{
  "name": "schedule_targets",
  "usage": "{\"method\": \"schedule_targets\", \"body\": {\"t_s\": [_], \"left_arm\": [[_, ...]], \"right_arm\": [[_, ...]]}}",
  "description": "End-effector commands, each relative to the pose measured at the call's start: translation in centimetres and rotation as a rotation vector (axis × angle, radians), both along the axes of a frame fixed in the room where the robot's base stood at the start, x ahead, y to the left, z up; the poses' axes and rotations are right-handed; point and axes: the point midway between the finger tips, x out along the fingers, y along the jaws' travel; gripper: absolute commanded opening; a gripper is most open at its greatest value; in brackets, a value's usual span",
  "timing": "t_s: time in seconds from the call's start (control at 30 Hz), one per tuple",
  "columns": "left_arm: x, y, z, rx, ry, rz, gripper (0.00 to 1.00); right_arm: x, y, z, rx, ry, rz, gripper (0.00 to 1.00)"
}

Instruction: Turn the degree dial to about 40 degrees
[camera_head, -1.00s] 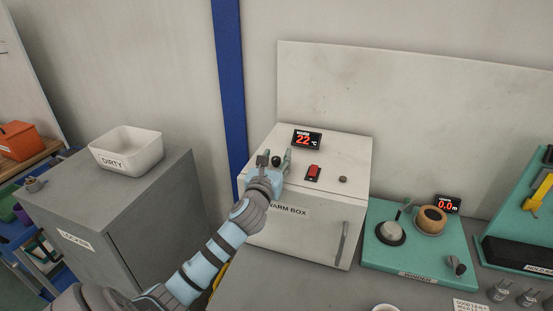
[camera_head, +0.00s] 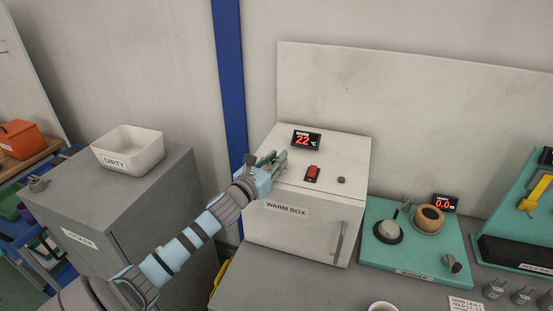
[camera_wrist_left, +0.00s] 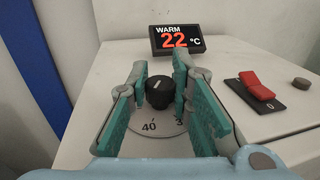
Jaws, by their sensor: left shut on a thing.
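The degree dial (camera_wrist_left: 158,92) is a black knob with a white pointer line on a pale round scale; the marks 40 and part of a number starting with 3 show. It sits on top of the white warm box (camera_head: 304,222). Its display (camera_head: 307,139) reads 22 °C in red, also in the left wrist view (camera_wrist_left: 177,40). My left gripper (camera_head: 274,159) comes in low from the left, its green-padded fingers on both sides of the knob, shut on it. In the head view the gripper hides the dial. My right gripper is not in view.
A red rocker switch (camera_head: 312,173) and a small grey knob (camera_head: 341,180) sit right of the dial on the box top. A teal winder (camera_head: 405,251) stands to the right. A white DIRTY bin (camera_head: 128,151) stands on the grey locker at left.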

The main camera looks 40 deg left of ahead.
Motion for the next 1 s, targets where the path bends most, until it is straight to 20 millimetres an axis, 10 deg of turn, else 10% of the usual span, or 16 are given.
{"method": "schedule_targets", "body": {"t_s": [0.07,0.1,0.2,0.63,1.0], "left_arm": [[0.0,-0.1,0.2,0.002,-0.004,-0.001,0.00],[0.0,-0.1,0.2,0.002,-0.004,-0.001,0.24],[0.1,-0.1,0.2,0.002,-0.004,-0.001,0.40],[-1.1,-0.1,0.0,0.007,0.003,0.000,0.41],[-9.8,-1.3,-0.1,0.013,0.007,-0.004,0.41]], "right_arm": [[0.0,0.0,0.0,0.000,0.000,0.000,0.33],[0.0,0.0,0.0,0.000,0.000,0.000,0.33],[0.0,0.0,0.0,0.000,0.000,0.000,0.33],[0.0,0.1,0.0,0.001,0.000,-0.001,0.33],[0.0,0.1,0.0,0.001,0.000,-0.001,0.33]]}}
